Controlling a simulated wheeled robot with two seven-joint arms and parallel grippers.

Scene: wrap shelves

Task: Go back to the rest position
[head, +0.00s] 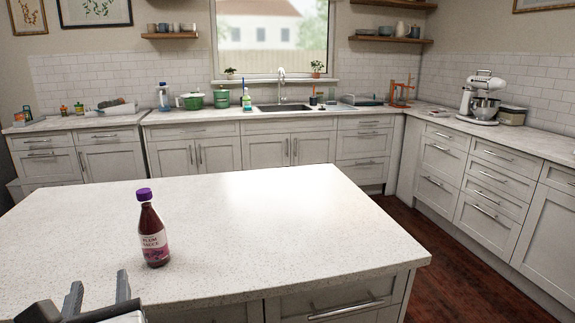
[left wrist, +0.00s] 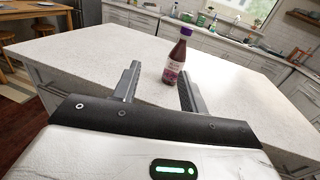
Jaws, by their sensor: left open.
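My left gripper (head: 99,293) is at the bottom left of the head view, at the near edge of the island. It is open and empty, and its two fingers also show in the left wrist view (left wrist: 158,82). A plum sauce bottle (head: 153,235) with a purple cap stands upright on the island top, beyond the fingers and apart from them. In the left wrist view the bottle (left wrist: 176,58) appears past the gap between the fingertips. My right gripper is not in view.
The white speckled island (head: 270,225) is otherwise clear. Behind it runs a counter with a sink (head: 282,107), green pots (head: 221,98) and a stand mixer (head: 482,98) at the right. Dark wood floor (head: 450,250) is free on the right. A wooden table (left wrist: 35,10) shows at the wrist view's left.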

